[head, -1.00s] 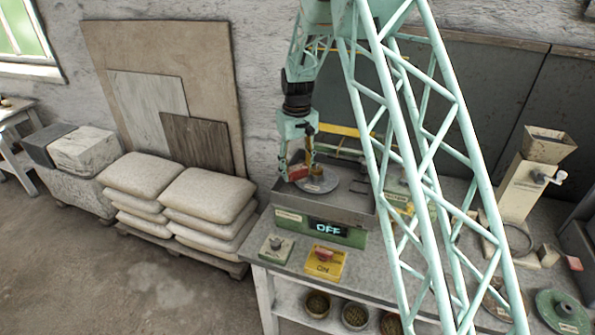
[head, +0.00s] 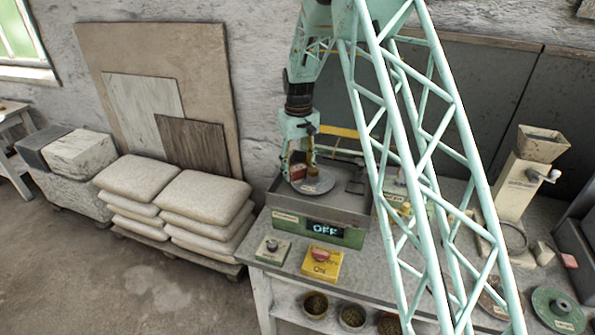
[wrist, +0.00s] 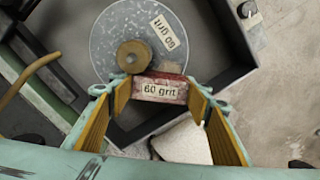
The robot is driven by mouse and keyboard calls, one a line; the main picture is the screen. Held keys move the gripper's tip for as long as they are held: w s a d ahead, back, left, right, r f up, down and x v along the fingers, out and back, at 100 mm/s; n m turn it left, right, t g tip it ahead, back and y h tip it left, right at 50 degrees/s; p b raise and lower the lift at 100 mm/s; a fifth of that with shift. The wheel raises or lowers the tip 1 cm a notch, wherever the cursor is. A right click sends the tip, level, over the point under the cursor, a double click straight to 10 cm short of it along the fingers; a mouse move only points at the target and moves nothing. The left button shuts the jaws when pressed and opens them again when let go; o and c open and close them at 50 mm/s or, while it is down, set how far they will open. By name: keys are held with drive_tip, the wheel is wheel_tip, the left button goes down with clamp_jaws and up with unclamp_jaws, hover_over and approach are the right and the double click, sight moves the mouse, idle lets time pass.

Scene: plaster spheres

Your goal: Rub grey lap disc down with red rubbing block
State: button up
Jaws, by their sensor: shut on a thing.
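My gripper (head: 299,165) is shut on the red rubbing block (head: 298,171), labelled "60 grit". The block (wrist: 162,89) sits between both fingers in the wrist view. The grey lap disc (head: 320,186) lies in the tray of the green machine (head: 330,233), whose display reads OFF. The block is at the disc's edge and overlaps it from above; I cannot tell whether they touch. The disc (wrist: 108,48) also carries a "60 grit" label in the wrist view. A round brass piece (wrist: 133,55) stands over the disc beside the block.
The tray wall (head: 318,211) surrounds the disc. A yellow switch box (head: 321,264) with a red knob and a grey-green box (head: 272,249) stand in front of the machine. A hopper mill (head: 516,185) and a green disc (head: 558,310) are at right. Stacked sacks (head: 205,190) stand left.

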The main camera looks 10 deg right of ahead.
drive_tip(key=shift+d+f, duration=0.1)
drive_tip(key=shift+d, duration=0.05)
drive_tip(key=shift+w+d, duration=0.25)
drive_tip(key=shift+d, duration=0.75)
drive_tip(key=shift+a, duration=0.15)
drive_tip(key=shift+s+a+r, duration=0.2)
drive_tip(key=shift+a+r, duration=0.65)
drive_tip(key=shift+a, duration=0.15)
drive_tip(key=shift+r+p, duration=0.15)
drive_tip(key=shift+p, duration=0.2)
drive_tip(key=shift+r+p, duration=0.45)
drive_tip(key=shift+r, duration=0.65)
drive_tip(key=shift+r, duration=0.1)
drive_tip(key=shift+r+p, duration=0.85)
drive_tip(key=shift+r, duration=1.05)
